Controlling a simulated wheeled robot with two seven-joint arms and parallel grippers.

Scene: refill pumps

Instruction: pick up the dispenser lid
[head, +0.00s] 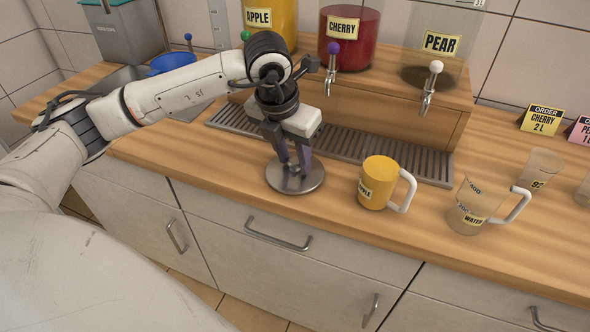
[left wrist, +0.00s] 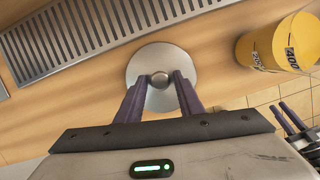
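The dispenser lid is a round metal disc with a small knob, lying flat on the wooden counter; it shows in the head view (head: 314,181) and in the left wrist view (left wrist: 160,56). My left gripper (head: 293,164) points down over it.
A yellow APPLE mug (head: 376,184) stands right of the lid, a clear WATER jug (head: 470,208) farther right. Behind lie a drip grate (head: 350,148) and the CHERRY (head: 350,45) and PEAR (head: 425,60) dispensers with taps. The counter's front edge is close to the lid.

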